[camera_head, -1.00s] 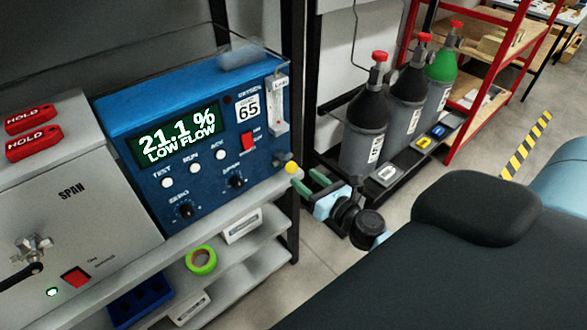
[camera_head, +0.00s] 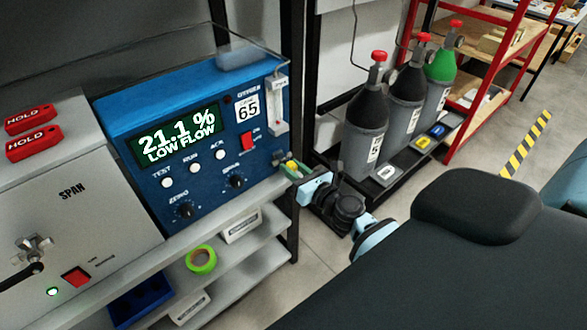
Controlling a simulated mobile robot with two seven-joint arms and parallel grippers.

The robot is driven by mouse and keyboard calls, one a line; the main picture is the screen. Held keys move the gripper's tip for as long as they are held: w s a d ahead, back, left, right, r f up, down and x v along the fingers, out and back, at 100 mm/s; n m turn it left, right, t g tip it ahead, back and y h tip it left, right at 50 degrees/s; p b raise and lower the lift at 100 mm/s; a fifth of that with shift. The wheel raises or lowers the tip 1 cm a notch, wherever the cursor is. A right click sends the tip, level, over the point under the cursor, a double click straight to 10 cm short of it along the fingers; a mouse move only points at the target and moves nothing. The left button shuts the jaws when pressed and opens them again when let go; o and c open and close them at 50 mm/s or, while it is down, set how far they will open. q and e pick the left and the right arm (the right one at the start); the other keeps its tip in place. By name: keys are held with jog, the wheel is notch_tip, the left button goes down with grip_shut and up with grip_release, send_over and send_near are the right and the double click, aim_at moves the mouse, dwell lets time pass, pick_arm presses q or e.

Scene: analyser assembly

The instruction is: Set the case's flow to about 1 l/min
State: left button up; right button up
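The blue analyser case (camera_head: 190,95) stands on the left bench, its display (camera_head: 178,134) reading "21.1 % LOW FLOW". A clear upright flow tube (camera_head: 279,105) is on its right front edge; its float level is too small to read. My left gripper is not in view.
A grey case (camera_head: 75,215) with red HOLD tags (camera_head: 32,146) stands left of the analyser. Shelves below hold a green tape roll (camera_head: 201,259). Several gas cylinders (camera_head: 361,130) stand behind my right arm. Part of the floor (camera_head: 310,260) is bare.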

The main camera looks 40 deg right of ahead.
jog(key=c, duration=0.3)
